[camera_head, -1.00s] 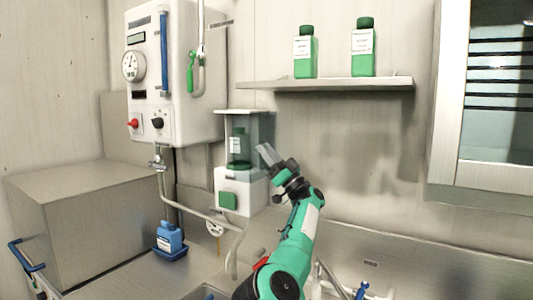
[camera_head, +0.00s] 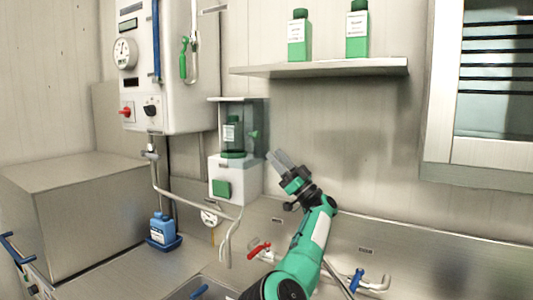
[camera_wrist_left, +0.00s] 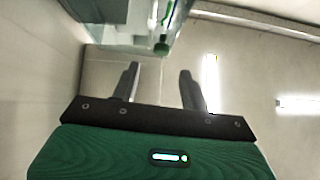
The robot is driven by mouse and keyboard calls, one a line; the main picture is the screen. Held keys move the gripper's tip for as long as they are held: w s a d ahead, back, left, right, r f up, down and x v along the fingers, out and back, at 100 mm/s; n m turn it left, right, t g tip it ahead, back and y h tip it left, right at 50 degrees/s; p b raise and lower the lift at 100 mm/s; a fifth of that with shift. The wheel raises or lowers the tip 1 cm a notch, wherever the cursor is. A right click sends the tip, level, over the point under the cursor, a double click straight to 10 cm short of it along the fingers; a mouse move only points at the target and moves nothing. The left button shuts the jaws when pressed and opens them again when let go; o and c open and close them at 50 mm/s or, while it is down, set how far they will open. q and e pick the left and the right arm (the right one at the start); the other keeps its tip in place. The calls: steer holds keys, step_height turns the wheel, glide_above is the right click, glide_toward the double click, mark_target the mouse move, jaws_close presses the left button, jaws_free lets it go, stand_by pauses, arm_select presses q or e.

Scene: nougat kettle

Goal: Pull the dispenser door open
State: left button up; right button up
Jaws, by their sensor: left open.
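The dispenser (camera_head: 223,167) is a white wall unit with a green square on its front. Its clear upper chamber holds a green bottle (camera_head: 232,136). The clear door (camera_head: 259,113) is on the chamber's right side and looks closed. A green knob (camera_head: 254,134) sits on it; the knob also shows in the left wrist view (camera_wrist_left: 162,48), ahead of and between the fingers. My left gripper (camera_head: 276,156) is open and empty, just right of and below the knob, apart from it. It also shows in the left wrist view (camera_wrist_left: 158,80). My right gripper is not in view.
A shelf (camera_head: 320,68) with two green bottles is above right. A white control panel (camera_head: 170,90) is on the wall at left. A pipe (camera_head: 185,200) runs below the dispenser. A blue bottle (camera_head: 161,228) and taps (camera_head: 372,283) are lower down. The wall right of the dispenser is clear.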

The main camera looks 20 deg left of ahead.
arm_select(q)
steer(key=b+v, duration=0.1)
steer(key=v, duration=0.4)
steer(key=shift+d+f+b, duration=0.2)
steer(key=shift+f+b, duration=0.1)
